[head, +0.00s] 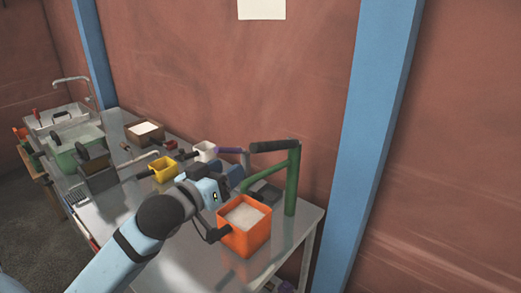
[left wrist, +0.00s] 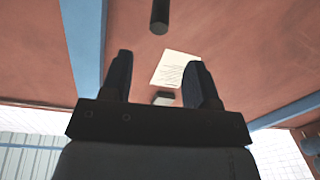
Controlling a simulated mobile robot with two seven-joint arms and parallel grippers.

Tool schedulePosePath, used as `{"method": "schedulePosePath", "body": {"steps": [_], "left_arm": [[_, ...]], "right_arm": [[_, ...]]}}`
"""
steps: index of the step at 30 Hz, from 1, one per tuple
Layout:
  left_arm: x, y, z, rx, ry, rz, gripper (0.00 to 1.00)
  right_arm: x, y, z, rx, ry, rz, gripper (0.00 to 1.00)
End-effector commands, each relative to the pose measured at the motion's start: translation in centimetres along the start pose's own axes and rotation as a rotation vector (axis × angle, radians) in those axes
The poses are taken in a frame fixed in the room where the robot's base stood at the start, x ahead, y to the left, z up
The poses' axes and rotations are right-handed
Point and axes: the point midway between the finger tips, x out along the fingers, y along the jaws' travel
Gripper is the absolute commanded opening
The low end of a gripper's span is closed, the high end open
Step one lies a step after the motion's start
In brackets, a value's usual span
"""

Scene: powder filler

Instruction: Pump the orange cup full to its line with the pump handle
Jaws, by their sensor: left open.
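The orange cup (head: 246,240) stands upright near the right end of the metal table, with its dark handle on the left. Pale powder (head: 244,215) shows inside, close below the rim; I cannot make out the fill line. Behind it rises the green pump post with a dark pump handle (head: 272,146) on top. My left gripper (head: 221,170) is behind and left of the cup, below and left of the handle, apart from both. In the left wrist view its two fingers (left wrist: 162,78) are spread with nothing between them. A dark rod end, perhaps the handle, shows above them (left wrist: 159,16).
A white cup (head: 204,151) by a purple lever (head: 229,150) and a yellow cup (head: 163,170) stand farther left. A brown box (head: 136,137) and sink (head: 60,118) lie beyond. The wall and blue post (head: 372,130) bound the right.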

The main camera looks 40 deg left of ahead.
Motion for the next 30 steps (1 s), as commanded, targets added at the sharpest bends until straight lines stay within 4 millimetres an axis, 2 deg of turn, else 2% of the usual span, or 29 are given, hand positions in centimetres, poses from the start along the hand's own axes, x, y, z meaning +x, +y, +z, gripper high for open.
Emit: {"method": "schedulePosePath", "body": {"steps": [6,8,18,24,30], "left_arm": [[2.2,-0.1,0.6,0.004,0.003,0.001,0.55],[3.6,0.0,-0.2,0.002,-0.001,-0.002,0.55],[10.5,0.0,-0.1,0.002,-0.002,-0.001,0.55],[12.7,0.0,0.1,0.003,-0.002,-0.001,0.55],[13.2,-0.1,0.2,0.003,-0.003,-0.001,0.55]], "right_arm": [[1.7,-0.4,2.8,0.003,-0.007,-0.009,0.31],[1.1,-0.5,1.9,0.002,-0.014,-0.012,0.31],[0.2,-0.6,0.2,0.000,0.000,-0.013,0.31],[0.0,-0.2,0.0,-0.002,0.003,-0.005,0.31],[0.1,0.0,0.3,-0.002,-0.005,-0.001,0.31]]}}
